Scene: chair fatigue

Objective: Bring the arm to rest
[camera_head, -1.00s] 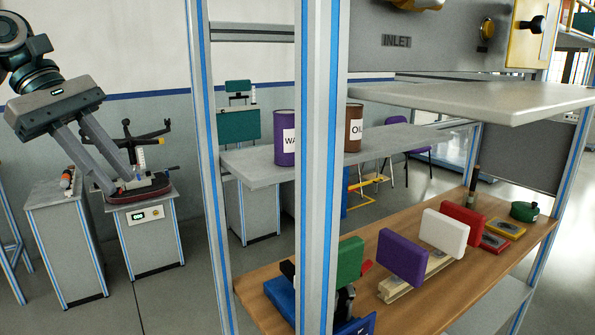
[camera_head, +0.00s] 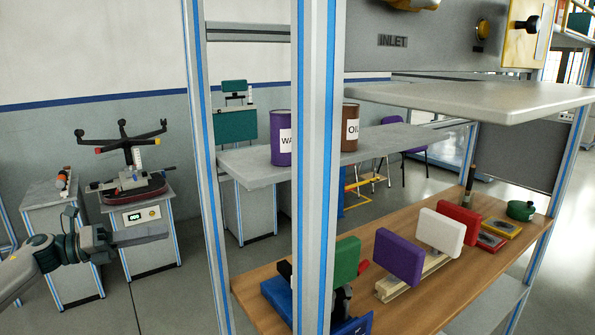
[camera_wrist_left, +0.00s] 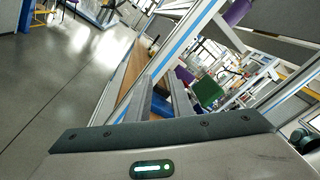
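My left arm comes in low at the left of the head view, and its gripper (camera_head: 165,233) points right, seen edge-on. In the left wrist view its two grey fingers (camera_wrist_left: 165,92) stand apart with nothing between them, so it is open and empty. It hangs in front of the grey test stand (camera_head: 152,252), which carries a dark chair base (camera_head: 122,140) with its legs spread upward. My right gripper is not in view.
A blue-edged grey frame post (camera_head: 316,170) stands close in front. A wooden bench (camera_head: 395,300) holds purple, white, red and green pads. A shelf above carries a purple drum (camera_head: 281,150) and a brown drum (camera_head: 350,130).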

